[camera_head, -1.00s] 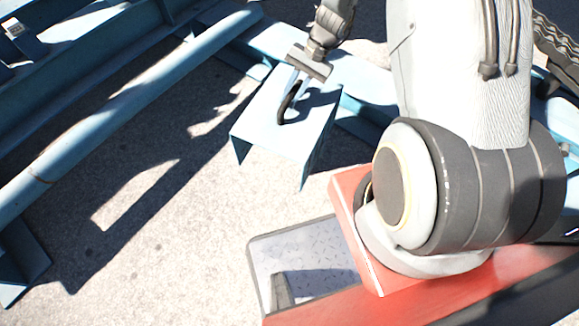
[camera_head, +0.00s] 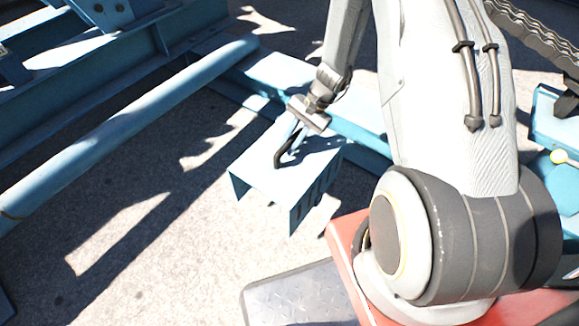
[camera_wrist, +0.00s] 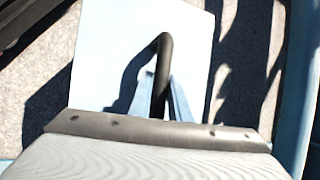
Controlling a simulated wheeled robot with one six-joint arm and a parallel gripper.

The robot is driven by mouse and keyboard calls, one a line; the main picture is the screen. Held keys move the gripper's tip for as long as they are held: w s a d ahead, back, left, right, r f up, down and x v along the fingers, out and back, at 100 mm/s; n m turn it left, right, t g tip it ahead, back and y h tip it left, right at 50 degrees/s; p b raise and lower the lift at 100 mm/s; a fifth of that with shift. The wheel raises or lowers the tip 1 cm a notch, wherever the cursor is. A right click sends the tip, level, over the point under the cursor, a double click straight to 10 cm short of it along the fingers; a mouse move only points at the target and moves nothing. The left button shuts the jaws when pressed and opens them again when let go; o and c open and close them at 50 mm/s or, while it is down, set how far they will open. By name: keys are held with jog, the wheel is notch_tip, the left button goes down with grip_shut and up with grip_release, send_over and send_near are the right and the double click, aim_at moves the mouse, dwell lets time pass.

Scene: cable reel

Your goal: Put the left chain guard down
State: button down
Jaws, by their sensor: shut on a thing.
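The left chain guard (camera_head: 262,178) is a light blue, folded-sheet cover with a flat top, side walls and a black bar handle (camera_head: 281,160). My gripper (camera_head: 291,148) is above its top and shut on the handle. In the wrist view the guard's pale top (camera_wrist: 105,60) lies beneath the handle (camera_wrist: 150,58), with my two blue fingers (camera_wrist: 162,98) on either side of the bar. The guard looks roughly level over the concrete beside the blue frame. I cannot tell whether its lower edges touch the ground.
A long blue pipe (camera_head: 120,130) and blue beams run along the left and back. A blue frame beam (camera_head: 355,125) passes behind the guard. Sunlit concrete (camera_head: 170,235) is open at the front left. My red base and a grey tread plate (camera_head: 290,295) are at the front.

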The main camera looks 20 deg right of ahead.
aim_at(307, 147)
jog(key=shift+f+b, duration=1.35)
jog(key=shift+f, duration=3.2)
jog(key=c, duration=1.6)
grip_release()
jog(key=shift+c, duration=0.2)
jog(key=shift+r, duration=0.1)
jog(key=p+v, duration=0.3)
jog(key=v, duration=0.9)
jog(key=shift+r+p, duration=0.1)
jog(key=shift+p, duration=0.3)
